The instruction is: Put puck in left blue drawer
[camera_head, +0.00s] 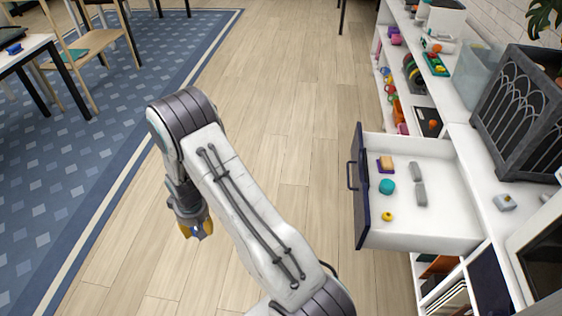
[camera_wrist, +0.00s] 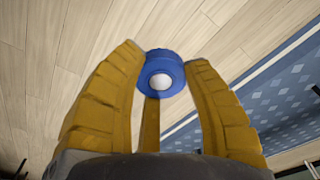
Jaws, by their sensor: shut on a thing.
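The puck (camera_wrist: 163,73) is a round blue disc with a pale centre, seen in the wrist view between the yellow fingers. My gripper (camera_wrist: 163,85) is shut on it, near the fingertips. The blue drawer (camera_head: 440,222) stands pulled open at the right, with a dark blue front, a handle and a white inside.
A white shelf unit (camera_head: 455,135) with toys and a dark grey arched box (camera_head: 525,115) runs along the right. A table (camera_head: 25,45) and wooden chair (camera_head: 95,45) stand on the blue rug (camera_head: 60,200) at left. The floor between gripper and drawer is clear.

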